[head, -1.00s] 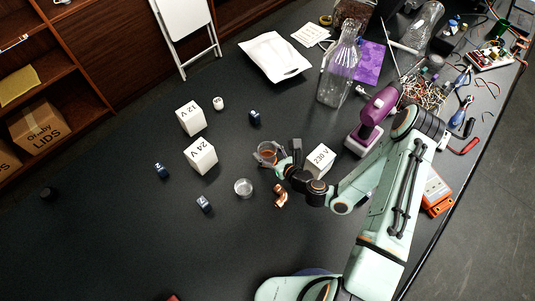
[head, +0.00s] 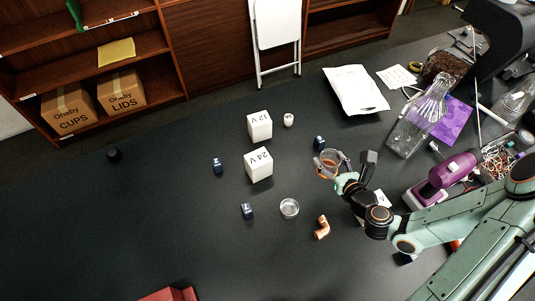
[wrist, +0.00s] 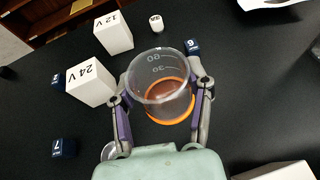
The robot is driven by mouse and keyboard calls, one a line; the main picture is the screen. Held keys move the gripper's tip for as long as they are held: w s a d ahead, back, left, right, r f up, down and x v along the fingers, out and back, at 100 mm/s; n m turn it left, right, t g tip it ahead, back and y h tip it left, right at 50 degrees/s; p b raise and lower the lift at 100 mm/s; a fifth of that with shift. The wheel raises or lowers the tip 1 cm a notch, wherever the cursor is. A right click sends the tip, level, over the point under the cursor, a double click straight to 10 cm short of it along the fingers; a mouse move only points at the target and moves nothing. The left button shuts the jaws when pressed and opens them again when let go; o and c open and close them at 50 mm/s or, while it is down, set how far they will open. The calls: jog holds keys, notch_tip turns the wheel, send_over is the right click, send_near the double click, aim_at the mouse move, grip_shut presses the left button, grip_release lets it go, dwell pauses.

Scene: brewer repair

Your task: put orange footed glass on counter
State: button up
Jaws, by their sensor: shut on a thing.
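The orange footed glass (wrist: 165,95) is a clear graduated cup with reddish-brown liquid inside and an orange foot. In the wrist view it stands between the two fingers of my gripper (wrist: 162,103), which are shut on it from both sides. The glass also shows in the head view (head: 329,161), at the tip of my gripper (head: 336,171). The black counter (head: 150,225) spreads beneath it. I cannot tell whether the foot touches the counter.
The 12 V (head: 259,126) and 24 V (head: 258,165) boxes stand left of the glass. Several small dark blue cubes, a clear dish (head: 289,208) and a copper elbow (head: 322,228) lie nearby. The left counter is mostly clear.

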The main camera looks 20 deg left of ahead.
jog(key=s+a+r+n+g+y, duration=0.1)
jog(key=s+a+n+g+y, duration=0.55)
jog(key=s+a, duration=0.65)
jog(key=s+a+r+n+g+h, duration=0.1)
jog(key=s+a+n+g, duration=0.35)
jog(key=s+a, duration=0.35)
jog(key=s+a+r+n+g+h, duration=0.1)
jog(key=s+a+n+g, duration=0.4)
jog(key=s, duration=0.5)
jog(key=shift+m, duration=0.3)
jog(key=a+f, duration=0.3)
jog(key=a, duration=0.1)
jog(key=w+a+f, duration=0.1)
jog(key=a+f, duration=0.1)
jog(key=a, duration=0.2)
jog(key=w+a+f, duration=0.1)
jog(key=a+f, duration=0.2)
jog(key=a, duration=0.2)
jog(key=shift+w+a+f, duration=0.1)
jog(key=shift+f, duration=0.25)
jog(key=shift+a+f, duration=0.15)
jog(key=shift+f, duration=0.1)
jog(key=shift+w+a+f, duration=0.1)
jog(key=shift+a+f, duration=0.1)
jog(key=shift+f, duration=1.55)
jog(key=o, duration=1.2)
jog(key=shift+f, duration=0.15)
